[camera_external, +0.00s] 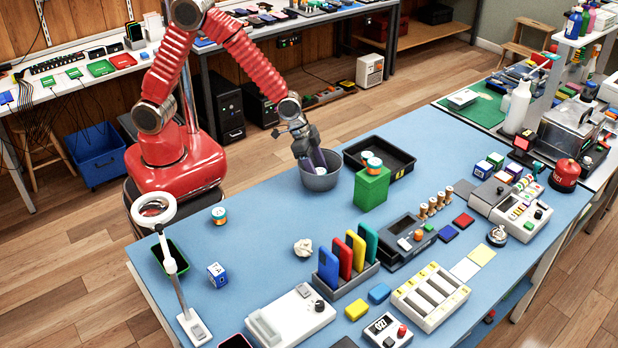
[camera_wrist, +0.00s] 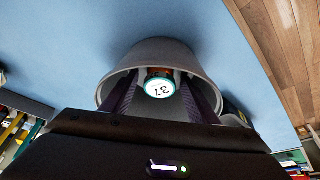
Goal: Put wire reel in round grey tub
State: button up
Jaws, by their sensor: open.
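The round grey tub (camera_external: 319,182) stands near the back edge of the blue table, and it fills the middle of the wrist view (camera_wrist: 158,46). My gripper (camera_external: 318,163) points down into the tub, with its fingers open. A wire reel (camera_wrist: 159,84) with a white top marked 37, a teal rim and an orange-brown side shows inside the tub, between my fingers. I cannot tell whether it touches them. Another reel (camera_external: 219,215) stands on the table at left, and one or two more (camera_external: 374,166) sit on a green block (camera_external: 371,187).
A black tray (camera_external: 396,153) lies to the right of the tub, behind the green block. Clear blue table lies in front of the tub.

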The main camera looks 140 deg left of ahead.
jog(key=shift+r, duration=0.1)
jog(key=v, duration=1.2)
dwell(0.8)
jog(key=d+r+m, duration=0.1)
jog(key=d+r, duration=0.2)
jog(key=d, duration=0.3)
jog(key=d+r+m+t+h, duration=0.1)
jog(key=d+r, duration=0.2)
jog(key=d, duration=0.4)
jog(key=d+r+m, duration=0.1)
jog(key=d+r, duration=0.2)
jog(key=d, duration=0.3)
jog(key=s+d+r+m, duration=0.2)
jog(key=s+d, duration=0.3)
jog(key=d, duration=0.2)
jog(key=s+d+r+m+t+h, duration=0.1)
jog(key=s+d, duration=0.5)
jog(key=d, duration=0.2)
jog(key=shift+d+r+m, duration=0.15)
jog(key=shift+r+m, duration=0.25)
